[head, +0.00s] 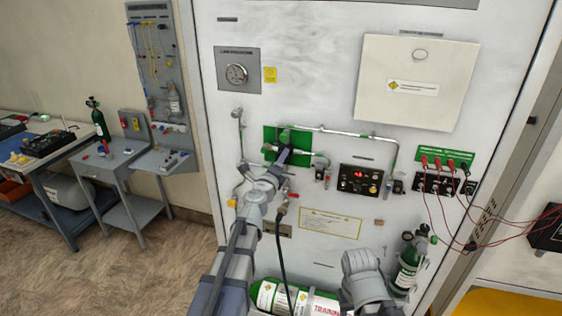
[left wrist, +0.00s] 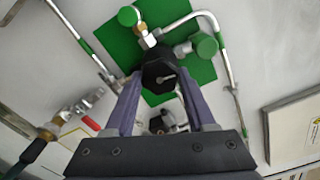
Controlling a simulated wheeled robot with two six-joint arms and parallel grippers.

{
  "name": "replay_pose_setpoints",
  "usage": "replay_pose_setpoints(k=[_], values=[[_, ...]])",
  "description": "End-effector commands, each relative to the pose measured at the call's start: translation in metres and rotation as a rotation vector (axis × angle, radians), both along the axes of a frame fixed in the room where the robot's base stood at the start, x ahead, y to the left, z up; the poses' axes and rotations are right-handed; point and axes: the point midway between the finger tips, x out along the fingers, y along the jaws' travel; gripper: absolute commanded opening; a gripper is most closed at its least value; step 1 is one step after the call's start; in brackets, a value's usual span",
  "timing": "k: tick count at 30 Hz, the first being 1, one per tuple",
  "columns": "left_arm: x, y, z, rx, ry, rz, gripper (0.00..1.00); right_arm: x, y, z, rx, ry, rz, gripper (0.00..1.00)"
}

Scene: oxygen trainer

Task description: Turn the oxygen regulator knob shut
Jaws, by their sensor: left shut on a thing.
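The regulator knob, a black faceted knob (left wrist: 158,68), sits in front of the green plate (left wrist: 113,47) between my left fingers in the left wrist view. My left gripper (left wrist: 160,84) is shut on it, one finger at each side. In the head view my left gripper (head: 284,154) reaches up to the green plate (head: 270,134) on the white panel and hides most of the knob. Part of my right arm shows at the bottom of the head view, but its gripper is not seen.
Green valve knobs (left wrist: 206,45) and metal pipes (left wrist: 225,65) lie close around the fingers. Right of the plate are a black control box (head: 360,180) and red cables (head: 440,165). A green cylinder (head: 408,265) stands lower right. A hose (head: 281,240) hangs below the gripper.

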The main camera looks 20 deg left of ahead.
Motion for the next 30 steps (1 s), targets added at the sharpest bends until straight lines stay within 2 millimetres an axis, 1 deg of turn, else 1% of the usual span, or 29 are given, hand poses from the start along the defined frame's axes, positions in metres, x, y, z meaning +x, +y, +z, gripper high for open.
replay_pose_setpoints(k=[6,12,28,29,30], values=[[-0.0016,-0.0012,-0.0004,-0.103,0.003,-0.002,0.0,0.0,0.0,-0.0004,0.0,0.0,0.0,0.5],[-0.0016,-0.0013,-0.0005,-0.155,0.005,-0.002,0.0,0.0,0.0,-0.0004,0.0,0.0,0.0,0.5],[-0.0015,-0.0012,-0.0003,-0.175,0.006,-0.002,0.0,0.0,0.0,-0.0003,0.0,0.0,0.0,0.5],[-0.0015,-0.0012,-0.0003,-0.175,0.006,-0.002,0.58,0.0,0.0,-0.0003,0.0,0.0,0.0,0.5],[-0.0015,-0.0011,-0.0003,-0.175,0.006,-0.002,0.62,0.0,0.0,-0.0003,0.0,0.0,0.0,0.5]])
